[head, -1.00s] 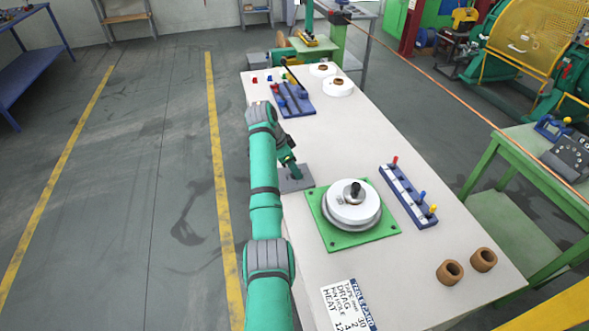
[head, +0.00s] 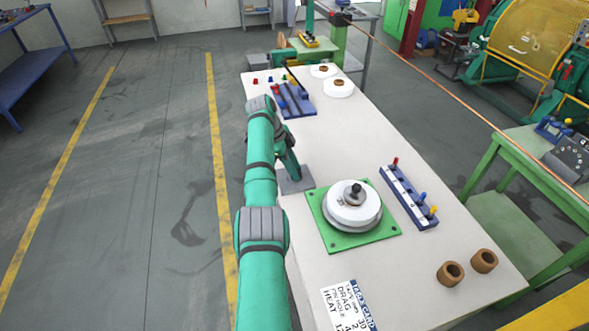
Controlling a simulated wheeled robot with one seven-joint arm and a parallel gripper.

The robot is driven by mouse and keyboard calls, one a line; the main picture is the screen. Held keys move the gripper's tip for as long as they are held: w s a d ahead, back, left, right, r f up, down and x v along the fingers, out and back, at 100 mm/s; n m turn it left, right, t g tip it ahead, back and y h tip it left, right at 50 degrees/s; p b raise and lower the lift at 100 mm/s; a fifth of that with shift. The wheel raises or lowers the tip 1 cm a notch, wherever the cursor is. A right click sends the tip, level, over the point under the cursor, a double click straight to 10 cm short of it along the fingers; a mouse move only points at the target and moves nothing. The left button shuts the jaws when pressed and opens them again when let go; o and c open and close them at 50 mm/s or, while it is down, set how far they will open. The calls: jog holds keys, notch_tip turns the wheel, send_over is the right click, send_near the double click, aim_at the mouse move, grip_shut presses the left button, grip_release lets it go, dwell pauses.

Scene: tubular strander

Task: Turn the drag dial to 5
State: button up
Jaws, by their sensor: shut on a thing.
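My gripper (head: 294,175) reaches down to a small grey plate (head: 287,188) at the left edge of the long table, beside the green base plate. It is shut on what I take to be the drag dial on that plate. The fingers and wrist cover the dial, so its face, pointer and numbers cannot be read. A white card (head: 347,306) at the table's near end carries a line reading DRAG; its figures are small and partly cut off.
On the long table (head: 300,240), a white round unit (head: 352,205) with a dark knob stands on a green plate (head: 330,238). A blue strip with coloured pegs (head: 407,195) and two brown rings (head: 450,273) lie right. A blue rack (head: 293,104) stands farther back.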

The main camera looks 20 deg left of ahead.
jog(key=o, duration=1)
jog(key=shift+o, duration=0.2)
jog(key=v, duration=1)
jog(key=shift+a+r, duration=0.2)
jog(key=shift+r, duration=0.15)
